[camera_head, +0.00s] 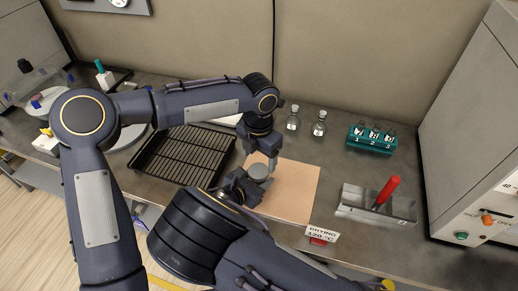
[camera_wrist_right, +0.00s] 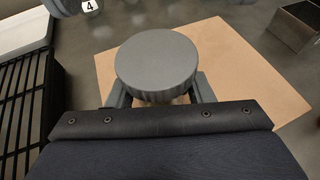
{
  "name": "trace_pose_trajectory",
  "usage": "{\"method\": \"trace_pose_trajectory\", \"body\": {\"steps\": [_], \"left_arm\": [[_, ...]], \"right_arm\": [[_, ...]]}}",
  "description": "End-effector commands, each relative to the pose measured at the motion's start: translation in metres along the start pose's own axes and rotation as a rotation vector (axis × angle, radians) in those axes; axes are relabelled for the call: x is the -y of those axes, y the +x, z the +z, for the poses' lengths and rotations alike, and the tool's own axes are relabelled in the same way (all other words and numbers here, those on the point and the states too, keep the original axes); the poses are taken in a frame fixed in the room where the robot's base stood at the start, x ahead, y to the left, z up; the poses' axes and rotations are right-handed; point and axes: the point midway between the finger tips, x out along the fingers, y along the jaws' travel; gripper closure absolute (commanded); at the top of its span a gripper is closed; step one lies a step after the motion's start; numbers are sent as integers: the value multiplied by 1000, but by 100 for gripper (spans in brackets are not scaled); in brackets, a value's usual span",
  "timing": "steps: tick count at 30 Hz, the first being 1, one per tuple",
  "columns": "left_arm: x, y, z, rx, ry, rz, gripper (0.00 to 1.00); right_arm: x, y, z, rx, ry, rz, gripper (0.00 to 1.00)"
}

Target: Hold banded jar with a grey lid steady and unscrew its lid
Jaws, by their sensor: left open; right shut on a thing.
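The banded jar's round grey lid (camera_head: 259,170) shows over the tan board; in the right wrist view the lid (camera_wrist_right: 156,62) is seen from above, with ridged sides, seated on the jar. Only a sliver of the jar body (camera_wrist_right: 178,101) shows below it; its bands are hidden. My right gripper (camera_head: 249,182) is shut on the jar, with a finger on either side below the lid. My left gripper (camera_head: 262,160) points down from above, open and empty, close over the lid. I cannot tell whether its fingers touch the lid.
The tan board (camera_head: 295,190) has bare room right of the jar. A black wire rack (camera_head: 182,155) lies to the left. Two glass flasks (camera_head: 319,125), a teal numbered rack (camera_head: 372,138) and a grey tray (camera_head: 355,201) with a red-handled tool (camera_head: 388,190) stand to the right.

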Motion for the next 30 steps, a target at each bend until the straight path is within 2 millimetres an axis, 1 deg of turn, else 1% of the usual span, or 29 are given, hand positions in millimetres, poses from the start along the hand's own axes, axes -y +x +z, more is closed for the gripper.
{"method": "trace_pose_trajectory", "body": {"steps": [1, 3, 9, 13, 20, 21, 30], "left_arm": [[0, 10, -1, -5, 0, -2, 29], [0, 20, 0, -3, 1, -1, 29], [0, 44, 0, -3, -1, -1, 29], [0, 50, 0, 0, -2, -1, 29], [0, 50, 0, 0, -3, 0, 29], [0, 50, 0, 0, -3, 0, 30], [0, 50, 0, 0, -3, -1, 70]], "right_arm": [[0, 0, 0, 0, 0, 0, 100], [0, 0, 0, 0, 0, 0, 100], [0, 0, 0, 0, 0, 0, 100], [0, 0, 0, 0, 0, 0, 100], [0, 0, 0, 0, 0, 0, 100], [0, 0, 0, 0, 0, 0, 100], [0, 0, 0, 0, 0, 0, 100]]}}
